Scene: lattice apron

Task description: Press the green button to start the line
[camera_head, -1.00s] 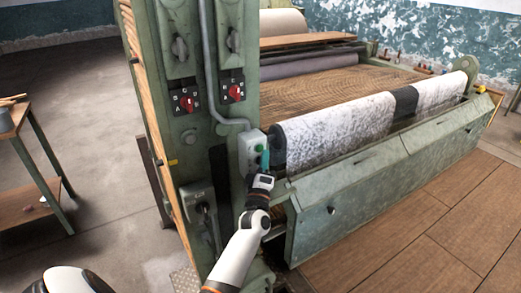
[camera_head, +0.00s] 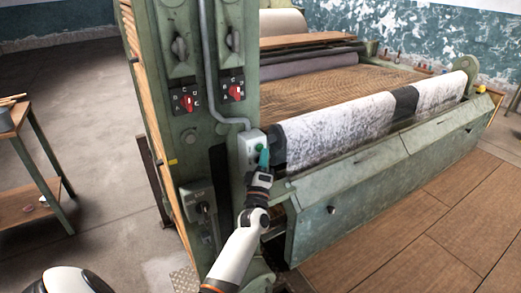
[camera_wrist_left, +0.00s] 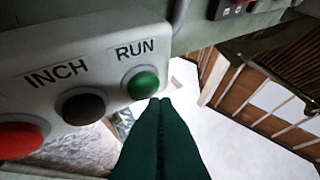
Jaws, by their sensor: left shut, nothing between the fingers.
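The green button (camera_wrist_left: 143,84) sits under the word RUN on a pale control box (camera_wrist_left: 60,40) in the left wrist view. A dark button (camera_wrist_left: 84,107) under INCH and a red button (camera_wrist_left: 20,138) are beside it. In the head view the control box (camera_head: 248,151) is on the green machine column, with the green button (camera_head: 260,147) small. My left gripper (camera_wrist_left: 160,101) is shut and empty, its teal fingertips just below and right of the green button; whether they touch it I cannot tell. The left gripper (camera_head: 265,152) partly overlaps the box's right side in the head view.
A grey conduit (camera_head: 208,70) runs down the column to the box. Two red rotary switches (camera_head: 236,93) are higher up. A speckled white roll (camera_head: 340,125) lies just right of the gripper. A small table (camera_head: 35,190) stands at the left.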

